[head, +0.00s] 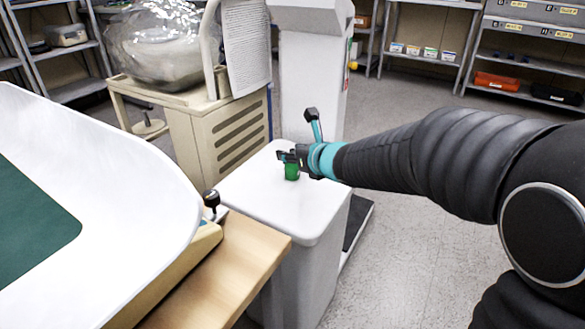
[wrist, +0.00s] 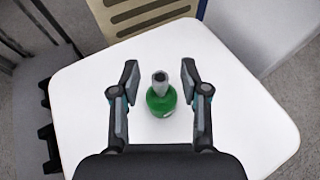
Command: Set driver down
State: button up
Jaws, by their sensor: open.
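The driver shows as a green body (head: 291,171) on the white top of a box-shaped stand (head: 245,196) in the head view. In the wrist view the green driver (wrist: 161,100), with a grey tip toward the camera, is on the white top (wrist: 255,125). My gripper (wrist: 160,79) is open, with one finger on each side of the driver and a gap on both sides. In the head view my gripper (head: 290,156) is right at the driver and hides its upper part.
A beige cart (head: 222,140) with a plastic-wrapped item stands behind the white stand. A wooden bench edge (head: 235,260) with a white curved tray (head: 120,190) is at the left front. Shelves line the back. Floor is clear at right.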

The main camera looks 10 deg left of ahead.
grip_shut()
dwell(0.4)
